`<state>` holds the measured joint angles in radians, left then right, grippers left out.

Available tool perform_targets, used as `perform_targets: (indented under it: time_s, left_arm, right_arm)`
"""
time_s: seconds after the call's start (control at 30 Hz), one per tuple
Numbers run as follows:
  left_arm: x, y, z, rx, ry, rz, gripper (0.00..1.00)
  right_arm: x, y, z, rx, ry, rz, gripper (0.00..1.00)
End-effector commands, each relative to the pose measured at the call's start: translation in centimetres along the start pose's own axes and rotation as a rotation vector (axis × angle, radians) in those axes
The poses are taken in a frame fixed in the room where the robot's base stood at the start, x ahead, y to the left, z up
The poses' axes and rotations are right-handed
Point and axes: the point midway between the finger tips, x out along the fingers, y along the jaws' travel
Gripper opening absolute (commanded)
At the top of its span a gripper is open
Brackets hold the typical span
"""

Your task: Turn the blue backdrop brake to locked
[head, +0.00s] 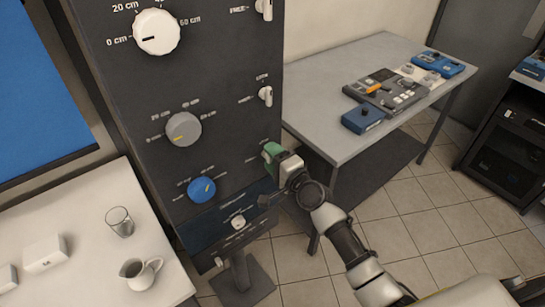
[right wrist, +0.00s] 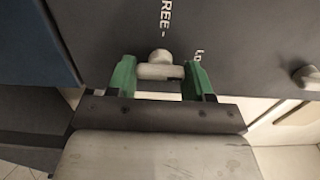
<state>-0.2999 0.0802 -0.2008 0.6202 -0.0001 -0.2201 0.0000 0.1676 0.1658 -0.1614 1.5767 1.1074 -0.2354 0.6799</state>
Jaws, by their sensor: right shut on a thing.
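A dark control panel (head: 165,85) stands in front of me in the head view. My right gripper (head: 272,152) is at its right edge, level with a point a little above the blue knob (head: 201,190). In the right wrist view the gripper (right wrist: 163,80) has its green fingers shut on a pale brake lever (right wrist: 158,71), one finger at each end of its bar. A round pale part shows just beyond the bar. Lettering "FREE" and the start of "Lo" are beside it. In the head view the gripper hides this lever. My left gripper is not in view.
Two more white levers, a middle one (head: 266,96) and a top one (head: 264,9), sit above on the panel. A white knob (head: 156,32) and grey knob (head: 183,129) are to their left. A grey table (head: 330,95) stands right; a glass (head: 119,222) and jug (head: 141,271) stand left.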

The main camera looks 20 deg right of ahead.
Motion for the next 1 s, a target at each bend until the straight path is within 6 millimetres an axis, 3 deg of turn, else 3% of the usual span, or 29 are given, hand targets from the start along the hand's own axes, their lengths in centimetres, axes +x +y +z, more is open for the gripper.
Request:
perform_targets:
  time_s: [0.27, 0.3, 0.47, 0.77, 1.0]
  left_arm:
    - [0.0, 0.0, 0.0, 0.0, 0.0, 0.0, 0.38]
    - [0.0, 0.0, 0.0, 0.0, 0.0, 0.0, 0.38]
    - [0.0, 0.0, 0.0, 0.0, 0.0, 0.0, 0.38]
    - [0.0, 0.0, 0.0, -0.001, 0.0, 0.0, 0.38]
    - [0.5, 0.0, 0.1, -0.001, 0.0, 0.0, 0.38]
  right_arm:
    - [0.0, 0.1, 0.0, 0.007, 0.0, 0.001, 0.27]
    - [0.0, 0.1, 0.0, 0.008, 0.0, 0.001, 0.54]
    - [0.0, 0.1, 0.0, 0.006, 0.0, 0.001, 0.77]
    - [-0.3, 0.1, 0.0, 0.003, 0.0, 0.0, 0.77]
    - [-3.9, 0.3, 0.0, 0.003, 0.0, 0.002, 0.77]
